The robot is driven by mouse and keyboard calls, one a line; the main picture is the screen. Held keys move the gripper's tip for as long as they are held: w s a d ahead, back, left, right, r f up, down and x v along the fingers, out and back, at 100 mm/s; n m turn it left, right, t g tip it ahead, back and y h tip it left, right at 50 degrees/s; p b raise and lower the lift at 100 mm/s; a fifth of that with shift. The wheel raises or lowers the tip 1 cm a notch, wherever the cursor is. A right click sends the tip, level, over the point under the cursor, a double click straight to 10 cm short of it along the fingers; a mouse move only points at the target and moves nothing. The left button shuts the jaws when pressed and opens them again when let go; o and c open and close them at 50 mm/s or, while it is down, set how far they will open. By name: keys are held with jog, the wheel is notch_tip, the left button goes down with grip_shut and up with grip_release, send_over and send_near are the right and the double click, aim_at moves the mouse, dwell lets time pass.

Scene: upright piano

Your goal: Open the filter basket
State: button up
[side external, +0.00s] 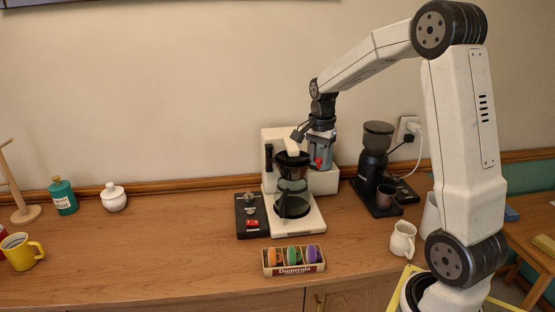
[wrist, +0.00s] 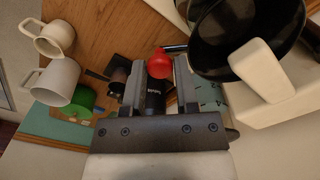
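The coffee maker (side external: 324,180) is white and stands on the counter. Its black filter basket (side external: 291,160) sits above a glass carafe (side external: 291,196); the basket also shows in the wrist view (wrist: 232,32), with a white piece (wrist: 262,72) across it. A thin metal rod reaches from the basket side to a red ball knob (wrist: 158,63). My gripper (side external: 318,163) is beside the basket's right side. In the wrist view its fingers (wrist: 158,83) are apart, with the knob in line with the gap between them. I cannot tell whether either finger touches the knob.
A black grinder (side external: 376,160) stands to the right, with a white jug (side external: 403,240) in front. A black switch box (side external: 251,215) is left of the coffee maker, and a pod box (side external: 293,261) is in front.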

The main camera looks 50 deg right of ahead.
grip_shut()
dwell(1.1)
